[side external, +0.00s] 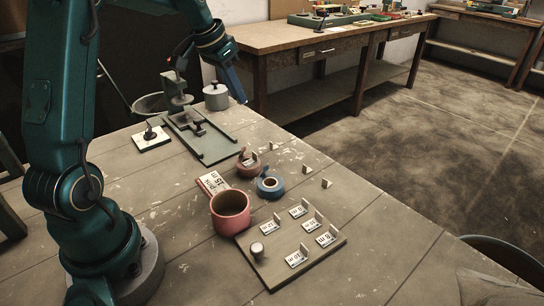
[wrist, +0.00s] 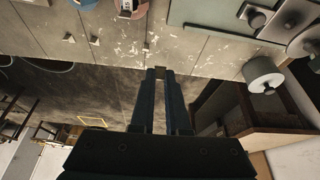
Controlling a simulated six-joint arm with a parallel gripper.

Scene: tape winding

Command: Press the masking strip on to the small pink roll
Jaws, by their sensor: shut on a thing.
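The small pink roll (side external: 247,168) lies flat on the table beside a blue roll (side external: 270,187), with a pale label at it. In the wrist view the pink roll (wrist: 132,9) is cut off by the top edge. My gripper (side external: 242,101) is in the air near the table's far edge, away from the roll. Its fingers (wrist: 158,73) are nearly together, shut on a small tan piece (wrist: 157,68), which looks like the masking strip. The strip is mostly hidden by the fingers, and I cannot make it out in the side view.
A large pink cup-like ring (side external: 231,213) stands by a board (side external: 275,274) with several labelled cards. Small upright tan pieces (side external: 305,168) stand right of the rolls. A green plate with a fixture (side external: 228,152) and a lidded grey pot (side external: 216,97) are near my gripper.

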